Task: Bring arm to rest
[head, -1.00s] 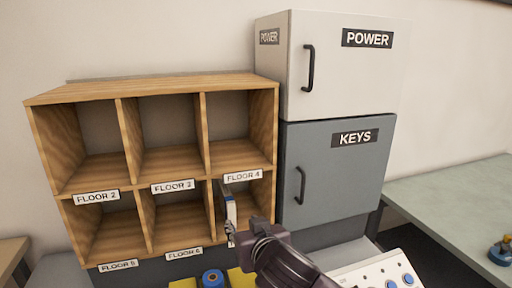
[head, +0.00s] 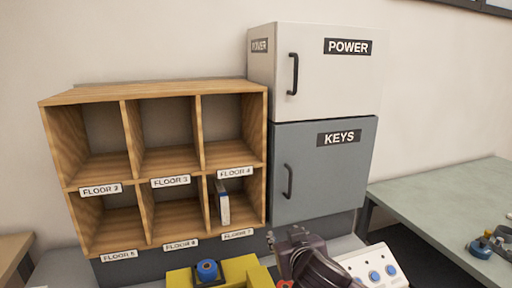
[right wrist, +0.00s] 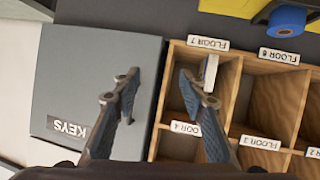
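My right gripper (head: 290,250) is low in the head view, in front of the grey cabinet and right of the wooden shelf. The right wrist view shows its two fingers spread apart (right wrist: 163,88) with nothing between them. A thin white item with a blue top (head: 223,208) stands upright, slightly tilted, in the FLOOR 7 compartment. It also shows in the right wrist view (right wrist: 211,70), beyond one finger. The gripper looks apart from it in the head view. My left gripper is not in view.
The wooden shelf (head: 162,93) has several other compartments that look empty. The KEYS door (head: 335,180) and POWER door (head: 335,85) are shut. A yellow object with a blue roll (head: 207,270) and a white button panel (head: 372,270) sit below. A green-grey table (head: 440,215) is at right.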

